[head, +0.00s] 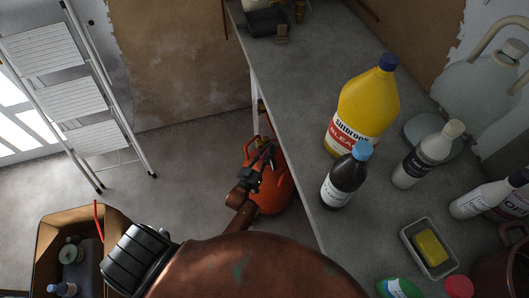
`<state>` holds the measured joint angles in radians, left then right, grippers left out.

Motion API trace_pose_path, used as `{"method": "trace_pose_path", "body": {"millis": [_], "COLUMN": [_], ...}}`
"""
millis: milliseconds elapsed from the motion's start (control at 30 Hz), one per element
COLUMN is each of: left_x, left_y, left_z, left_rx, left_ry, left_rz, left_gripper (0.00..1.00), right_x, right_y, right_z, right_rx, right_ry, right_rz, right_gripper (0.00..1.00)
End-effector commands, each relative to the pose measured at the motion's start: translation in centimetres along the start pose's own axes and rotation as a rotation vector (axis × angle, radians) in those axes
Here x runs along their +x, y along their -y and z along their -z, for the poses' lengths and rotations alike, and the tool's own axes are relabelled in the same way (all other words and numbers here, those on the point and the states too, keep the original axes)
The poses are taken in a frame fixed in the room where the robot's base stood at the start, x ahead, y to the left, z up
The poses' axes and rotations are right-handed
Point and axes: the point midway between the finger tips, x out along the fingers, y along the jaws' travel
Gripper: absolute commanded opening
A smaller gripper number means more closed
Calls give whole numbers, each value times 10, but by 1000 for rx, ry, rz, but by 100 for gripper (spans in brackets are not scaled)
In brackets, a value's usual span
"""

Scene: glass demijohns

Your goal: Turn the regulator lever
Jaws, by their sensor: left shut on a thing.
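An orange gas bottle (280,192) stands on the floor beside and partly under the bench's left edge. My left gripper (265,155) is at the top of the bottle, its fingers shut on the regulator lever. The lever and regulator are small and mostly hidden behind the dark fingers, so the lever's angle cannot be told. My right gripper is not in view.
The grey bench (300,100) carries a yellow bleach bottle (362,105), a dark bottle with a blue cap (345,178), a tray with a sponge (416,257) and glass demijohns. A stepladder (75,100) and a cardboard box (45,235) are left. Floor between is clear.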

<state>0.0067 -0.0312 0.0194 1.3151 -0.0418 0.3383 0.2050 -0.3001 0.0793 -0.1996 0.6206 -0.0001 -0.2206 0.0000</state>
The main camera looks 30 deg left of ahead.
Motion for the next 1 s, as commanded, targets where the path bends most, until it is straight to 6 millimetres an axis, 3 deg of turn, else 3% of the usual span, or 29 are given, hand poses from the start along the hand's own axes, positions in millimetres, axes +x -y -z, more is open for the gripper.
{"method": "trace_pose_path", "body": {"millis": [233, 267, 433, 767, 1000], "left_x": [-1, -1, -1, -4, -40], "left_y": [0, 0, 0, 1, 2], "left_z": [-3, -3, -2, -1, -2], "left_rx": [-1, -1, -1, -1, 0], "left_ry": [4, 4, 3, 2, 4], "left_rz": [1, 0, 0, 0, 2], "left_gripper": [0, 16, 28, 28, 28], "right_x": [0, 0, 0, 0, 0], "right_y": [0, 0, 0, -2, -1], "right_z": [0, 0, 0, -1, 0], "right_rx": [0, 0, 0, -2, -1], "right_ry": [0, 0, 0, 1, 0], "right_rz": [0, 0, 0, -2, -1], "right_gripper": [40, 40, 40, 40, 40]}}
